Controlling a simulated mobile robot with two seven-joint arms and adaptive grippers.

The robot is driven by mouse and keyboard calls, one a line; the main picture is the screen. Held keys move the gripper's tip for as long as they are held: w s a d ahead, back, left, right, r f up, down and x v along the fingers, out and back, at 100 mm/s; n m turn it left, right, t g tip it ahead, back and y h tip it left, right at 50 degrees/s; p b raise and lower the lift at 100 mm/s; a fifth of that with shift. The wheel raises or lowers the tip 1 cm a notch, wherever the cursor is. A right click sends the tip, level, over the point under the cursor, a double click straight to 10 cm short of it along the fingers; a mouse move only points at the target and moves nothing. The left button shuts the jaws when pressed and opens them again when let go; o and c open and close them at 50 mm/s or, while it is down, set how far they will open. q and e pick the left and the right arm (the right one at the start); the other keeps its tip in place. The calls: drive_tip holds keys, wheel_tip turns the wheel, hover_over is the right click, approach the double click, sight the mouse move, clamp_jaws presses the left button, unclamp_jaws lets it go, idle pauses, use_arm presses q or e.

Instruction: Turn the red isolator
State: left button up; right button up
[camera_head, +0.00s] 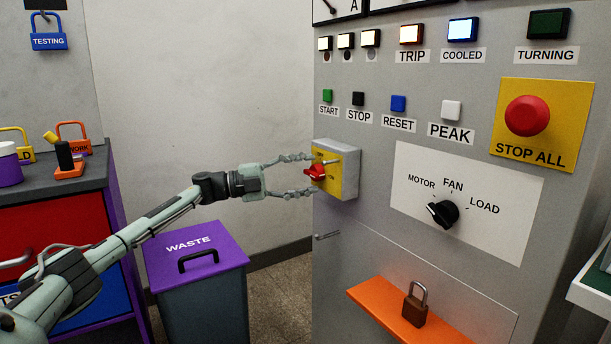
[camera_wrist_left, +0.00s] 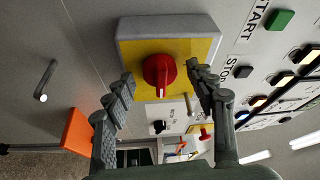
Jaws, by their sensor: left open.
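The red isolator (camera_head: 316,172) is a red rotary knob on a yellow-faced grey box (camera_head: 350,174) at the left edge of the grey cabinet front. In the left wrist view the red isolator (camera_wrist_left: 158,72) sits between my fingers, with its white mark toward the bottom of the picture. My left gripper (camera_head: 300,175) is open, with one finger above and one below the knob in the head view. In the left wrist view the left gripper (camera_wrist_left: 163,84) shows gaps between both fingers and the knob. My right gripper is not in view.
Cabinet buttons (camera_head: 358,98), a STOP ALL button (camera_head: 527,116) and a black selector (camera_head: 443,213) lie to the right. An orange shelf (camera_head: 375,302) with a brown padlock (camera_head: 415,305) juts out below. A small metal handle (camera_head: 327,236) projects under the isolator. A purple-lidded waste bin (camera_head: 215,240) stands below my arm.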

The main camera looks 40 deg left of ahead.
use_arm(q)
drive_tip(key=r+v, duration=0.1)
drive_tip(key=v, duration=1)
drive_tip(key=shift+s+a+f, duration=0.25)
drive_tip(key=shift+s+f, duration=0.05)
drive_tip(key=shift+f, duration=0.2)
